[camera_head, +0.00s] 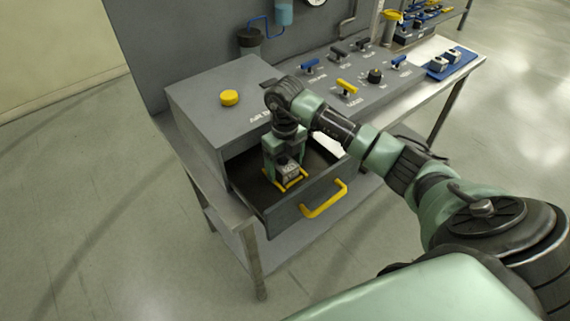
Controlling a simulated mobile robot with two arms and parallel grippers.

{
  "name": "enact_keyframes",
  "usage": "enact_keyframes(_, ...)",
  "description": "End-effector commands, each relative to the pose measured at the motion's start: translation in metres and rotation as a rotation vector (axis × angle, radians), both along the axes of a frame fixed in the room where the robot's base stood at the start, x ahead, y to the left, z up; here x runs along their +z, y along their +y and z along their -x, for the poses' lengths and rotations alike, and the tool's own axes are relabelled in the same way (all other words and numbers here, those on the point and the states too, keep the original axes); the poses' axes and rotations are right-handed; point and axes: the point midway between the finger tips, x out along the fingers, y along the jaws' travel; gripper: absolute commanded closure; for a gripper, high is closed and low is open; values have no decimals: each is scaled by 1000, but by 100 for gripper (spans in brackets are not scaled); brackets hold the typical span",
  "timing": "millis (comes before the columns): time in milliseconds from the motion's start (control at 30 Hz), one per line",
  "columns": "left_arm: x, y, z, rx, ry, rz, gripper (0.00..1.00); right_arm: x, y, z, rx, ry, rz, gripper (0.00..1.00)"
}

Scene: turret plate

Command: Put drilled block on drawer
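The drawer (276,213) of the grey cabinet is pulled open and has a yellow handle (324,199) on its front. My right gripper (291,181), with yellow fingertips, points down into the open drawer. A small grey drilled block (291,169) sits between its fingers, and the gripper looks shut on it. The block is inside the drawer's outline, low and near the floor; I cannot tell whether it touches the floor. My gripper and arm hide part of the drawer's inside. My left gripper is not in view.
The cabinet (200,112) has a yellow button (229,97) on top. A panel with several valves and a yellow lever (347,87) lies to the right. A blue tray (462,59) with similar grey blocks stands on the bench's right end. My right arm crosses over the bench front.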

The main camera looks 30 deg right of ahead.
Motion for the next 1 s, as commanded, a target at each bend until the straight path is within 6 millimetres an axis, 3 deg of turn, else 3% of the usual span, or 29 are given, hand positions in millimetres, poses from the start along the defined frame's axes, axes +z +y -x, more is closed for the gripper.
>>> enact_keyframes(367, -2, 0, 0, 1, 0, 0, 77, 9, 0, -1, 1, -2, 0, 24)
enact_keyframes(800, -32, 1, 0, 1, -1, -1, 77, 96, 0, -1, 1, -4, 1, 24)
enact_keyframes(1000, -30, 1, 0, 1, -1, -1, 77, 120, 0, 0, 0, -1, 1, 24)
